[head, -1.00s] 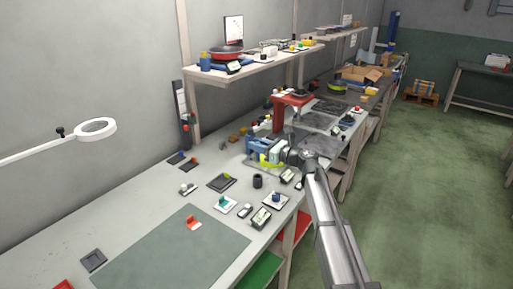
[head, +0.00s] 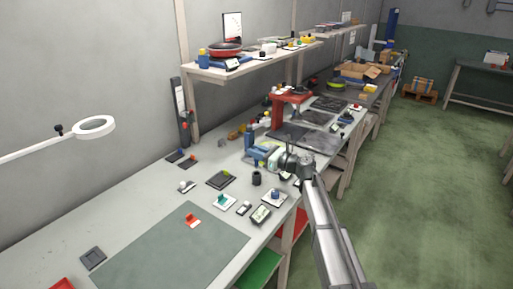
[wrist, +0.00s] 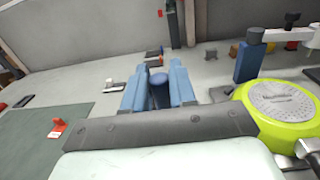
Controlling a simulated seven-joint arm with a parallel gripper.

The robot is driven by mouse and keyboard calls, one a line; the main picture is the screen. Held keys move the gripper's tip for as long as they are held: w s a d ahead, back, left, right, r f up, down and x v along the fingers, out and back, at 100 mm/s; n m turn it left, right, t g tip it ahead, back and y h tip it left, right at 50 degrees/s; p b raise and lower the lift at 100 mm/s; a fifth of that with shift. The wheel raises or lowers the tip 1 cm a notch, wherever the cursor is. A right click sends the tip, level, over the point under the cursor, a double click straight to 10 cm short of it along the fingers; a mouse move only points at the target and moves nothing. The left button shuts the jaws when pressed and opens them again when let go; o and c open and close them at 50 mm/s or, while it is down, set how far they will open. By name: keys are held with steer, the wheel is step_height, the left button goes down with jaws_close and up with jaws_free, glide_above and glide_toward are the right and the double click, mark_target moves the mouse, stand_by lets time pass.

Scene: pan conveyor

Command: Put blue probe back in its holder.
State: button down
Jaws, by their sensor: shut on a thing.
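My gripper (wrist: 158,92) has two blue fingers and points toward the wall in the wrist view. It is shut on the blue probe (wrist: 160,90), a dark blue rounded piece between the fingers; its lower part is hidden. I cannot tell for sure which thing is the probe's holder. A dark upright cylinder (head: 257,179) stands on the bench in front of my gripper.
A lime pan (wrist: 236,98) with a metal disc lies close right of my gripper. A red press (head: 277,114) stands further back. Small items surround the green mat (head: 160,255); the mat is mostly clear.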

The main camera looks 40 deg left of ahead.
mark_target(257, 167)
steer(key=shift+f, duration=0.8)
steer(key=shift+f, duration=2.85)
stand_by(1.1)
steer(key=c, duration=0.8)
jaws_free()
steer(key=shift+c, duration=0.2)
steer(key=d, duration=1.3)
steer(key=shift+w+d, duration=0.35)
steer(key=shift+d, duration=0.05)
